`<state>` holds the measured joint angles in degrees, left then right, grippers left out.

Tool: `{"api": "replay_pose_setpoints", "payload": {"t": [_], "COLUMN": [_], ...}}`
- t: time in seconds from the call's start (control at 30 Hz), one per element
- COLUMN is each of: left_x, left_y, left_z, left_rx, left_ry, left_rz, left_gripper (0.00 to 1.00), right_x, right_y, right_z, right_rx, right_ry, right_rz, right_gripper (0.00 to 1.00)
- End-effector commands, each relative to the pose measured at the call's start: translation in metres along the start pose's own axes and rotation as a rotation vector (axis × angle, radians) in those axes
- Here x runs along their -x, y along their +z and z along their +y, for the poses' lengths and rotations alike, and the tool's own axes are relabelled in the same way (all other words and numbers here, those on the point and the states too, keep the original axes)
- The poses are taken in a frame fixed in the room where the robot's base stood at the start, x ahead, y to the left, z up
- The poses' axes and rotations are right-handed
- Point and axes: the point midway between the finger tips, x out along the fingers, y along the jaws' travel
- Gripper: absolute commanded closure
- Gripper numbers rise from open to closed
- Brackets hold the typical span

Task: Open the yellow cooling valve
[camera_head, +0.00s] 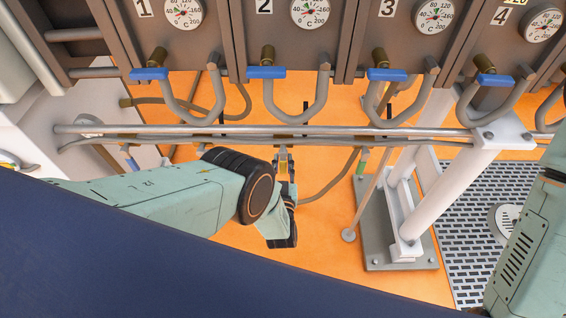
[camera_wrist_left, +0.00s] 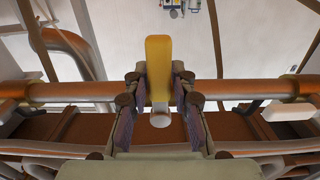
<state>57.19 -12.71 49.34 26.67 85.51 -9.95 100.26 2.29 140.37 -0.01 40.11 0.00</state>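The yellow cooling valve's handle (camera_wrist_left: 158,62) stands upright in the left wrist view, with a pale rounded stub at its lower end. The fingers of my left gripper (camera_wrist_left: 160,98) are on either side of it, with small gaps, so the gripper looks open around the handle. In the head view my left gripper (camera_head: 283,163) is below the horizontal pipes, and the handle (camera_head: 283,155) is small between its fingers. The valve body is mostly hidden. My right arm shows at the right edge, but its gripper is out of view.
A horizontal pipe (camera_head: 330,130) runs just above the left gripper. Blue valves (camera_head: 266,72) hang under numbered panels with gauges. A white post stand (camera_head: 400,225) is right of the gripper. Orange floor (camera_head: 330,255) is clear below.

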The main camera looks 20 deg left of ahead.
Motion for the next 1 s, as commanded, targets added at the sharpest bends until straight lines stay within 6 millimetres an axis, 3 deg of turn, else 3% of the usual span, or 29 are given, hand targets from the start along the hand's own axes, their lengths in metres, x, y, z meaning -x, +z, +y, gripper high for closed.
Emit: {"api": "replay_pose_setpoints", "payload": {"t": [0.27, 1.0], "left_x": [0.0001, 0.0001], "left_y": [0.0000, 0.0010], "left_z": [0.0003, 0.0031], "left_rx": [0.000, 0.055], "left_ry": [0.001, 0.001], "left_rz": [0.000, -0.001], "left_gripper": [1.00, 1.00], "right_x": [0.0000, -0.0031], "right_y": [0.0000, 0.0000], "right_z": [0.0000, 0.0000], "right_rx": [0.000, 0.000], "right_ry": [0.000, 0.000], "right_rz": [0.000, 0.000], "right_gripper": [1.00, 1.00]}}
